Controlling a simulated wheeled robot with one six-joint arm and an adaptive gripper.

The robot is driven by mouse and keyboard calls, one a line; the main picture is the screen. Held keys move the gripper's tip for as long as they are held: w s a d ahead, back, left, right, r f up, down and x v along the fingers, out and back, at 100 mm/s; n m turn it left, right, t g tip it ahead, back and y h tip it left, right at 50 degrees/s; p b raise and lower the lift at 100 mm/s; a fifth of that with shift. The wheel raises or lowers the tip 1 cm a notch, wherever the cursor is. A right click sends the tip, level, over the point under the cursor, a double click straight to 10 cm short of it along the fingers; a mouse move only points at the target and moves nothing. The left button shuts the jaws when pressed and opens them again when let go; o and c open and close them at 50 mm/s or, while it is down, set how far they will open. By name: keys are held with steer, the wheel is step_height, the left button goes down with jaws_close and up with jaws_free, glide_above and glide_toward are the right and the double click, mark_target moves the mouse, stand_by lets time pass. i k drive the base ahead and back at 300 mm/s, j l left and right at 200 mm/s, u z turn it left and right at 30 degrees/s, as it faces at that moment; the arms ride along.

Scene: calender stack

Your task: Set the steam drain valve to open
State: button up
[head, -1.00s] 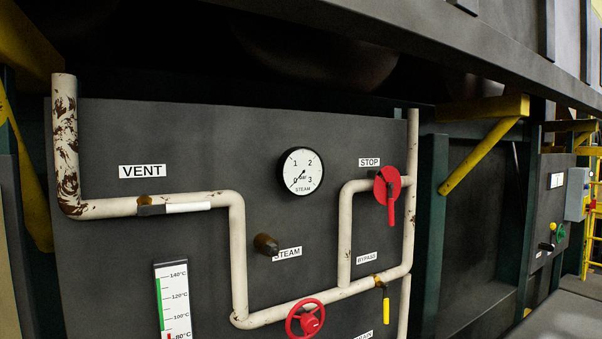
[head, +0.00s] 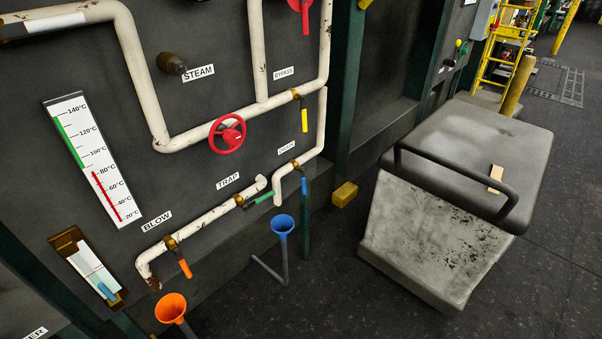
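The steam drain valve (head: 294,164) is a small brass valve under a white label that seems to read DRAIN (head: 287,147). It sits on a white pipe that bends down above a blue funnel (head: 283,224). Its short blue lever (head: 304,185) hangs down, across the sloping pipe rather than along it. My gripper is not in view.
Neighbouring levers are yellow (head: 304,121), green (head: 265,198) and orange (head: 185,268). A red handwheel (head: 228,134) is above left. An orange funnel (head: 171,308) stands below. A grey block with a black bar (head: 465,185) stands right, with dark floor between.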

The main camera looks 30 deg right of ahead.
mark_target(302, 171)
steer(key=i+l, duration=0.25)
steer(key=l, duration=0.15)
steer(key=i+l, duration=0.2)
steer(key=l, duration=0.25)
steer(key=i+l, duration=0.25)
steer(key=l, duration=0.15)
steer(key=u, duration=0.05)
